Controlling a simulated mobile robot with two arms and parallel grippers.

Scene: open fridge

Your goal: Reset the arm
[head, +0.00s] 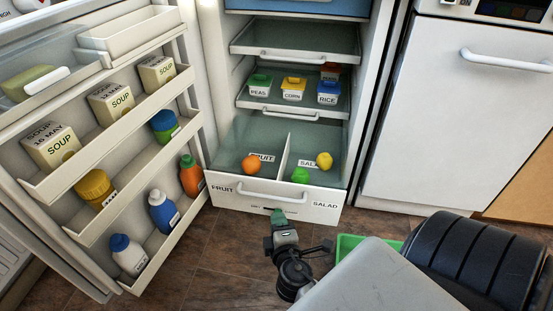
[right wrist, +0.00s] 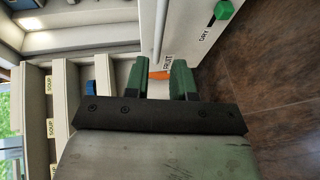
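My right gripper (head: 279,216) is in front of the lower drawer (head: 240,197), below its white handle. In the right wrist view its two green fingers (right wrist: 162,78) stand apart with nothing visibly held between them. The drawer is pulled out, with a FRUIT side on the left and a SALAD side on the right. An orange (head: 251,163) lies in the FRUIT side. A yellow fruit (head: 324,160) and a green pepper-like item (head: 300,175) lie in the SALAD side. A green slider knob (right wrist: 223,9) marked DRY shows on the drawer front. My left gripper is out of view.
The open fridge door on the left holds soup cartons (head: 110,102), a jam jar (head: 95,188) and several bottles. PEAS, CORN and RICE tubs (head: 293,88) stand on a shelf. A green crate (head: 346,244) is partly hidden behind my arm. A white appliance (head: 450,120) stands at right.

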